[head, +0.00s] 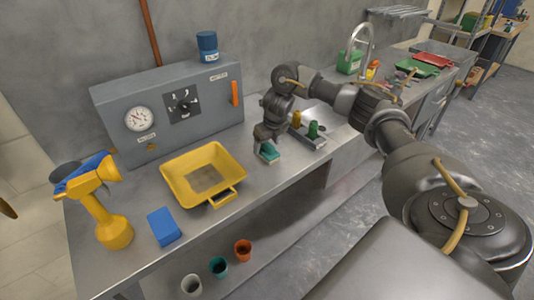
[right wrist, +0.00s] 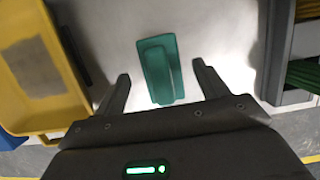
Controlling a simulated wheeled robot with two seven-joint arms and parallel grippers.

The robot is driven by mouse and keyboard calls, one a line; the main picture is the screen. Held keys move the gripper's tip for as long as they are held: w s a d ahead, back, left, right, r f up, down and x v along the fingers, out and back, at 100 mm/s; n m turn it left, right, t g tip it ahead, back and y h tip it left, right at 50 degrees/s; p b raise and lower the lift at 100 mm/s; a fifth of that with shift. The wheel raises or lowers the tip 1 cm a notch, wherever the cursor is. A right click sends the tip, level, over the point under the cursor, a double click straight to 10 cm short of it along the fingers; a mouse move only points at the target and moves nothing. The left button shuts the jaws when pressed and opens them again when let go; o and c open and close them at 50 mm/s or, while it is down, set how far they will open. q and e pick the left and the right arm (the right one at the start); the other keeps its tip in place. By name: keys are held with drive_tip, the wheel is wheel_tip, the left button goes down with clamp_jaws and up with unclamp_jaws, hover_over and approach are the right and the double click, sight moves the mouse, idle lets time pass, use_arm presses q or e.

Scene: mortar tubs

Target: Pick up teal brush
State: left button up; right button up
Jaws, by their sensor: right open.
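The teal brush (head: 269,153) lies on the metal bench, to the right of the yellow tub. My right gripper (head: 266,143) is directly above it and hides part of it in the head view. In the right wrist view the teal brush (right wrist: 160,69) is a flat teal block with a raised strip along it. My right gripper (right wrist: 161,82) is open there, with one finger on each side of the brush's near end and nothing held. I cannot tell how far above the brush the fingertips are. My left gripper is not in view.
A yellow tub (head: 165,172) stands left of the brush. A holder with green and yellow items (head: 314,130) stands to its right. A blue block (head: 163,226) and a yellow power tool (head: 113,228) are at the left. A grey control box (head: 205,125) stands behind.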

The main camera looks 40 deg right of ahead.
drive_tip(key=x, duration=0.2)
drive_tip(key=shift+w+d+f+p, duration=0.1)
drive_tip(key=shift+w+f+p, duration=0.05)
drive_tip(key=shift+f+p, duration=0.2)
drive_tip(key=shift+c, duration=0.6)
drive_tip(key=c, duration=1)
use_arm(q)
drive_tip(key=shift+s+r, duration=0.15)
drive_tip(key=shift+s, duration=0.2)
use_arm(e)
drive_tip(key=shift+r, duration=0.1)
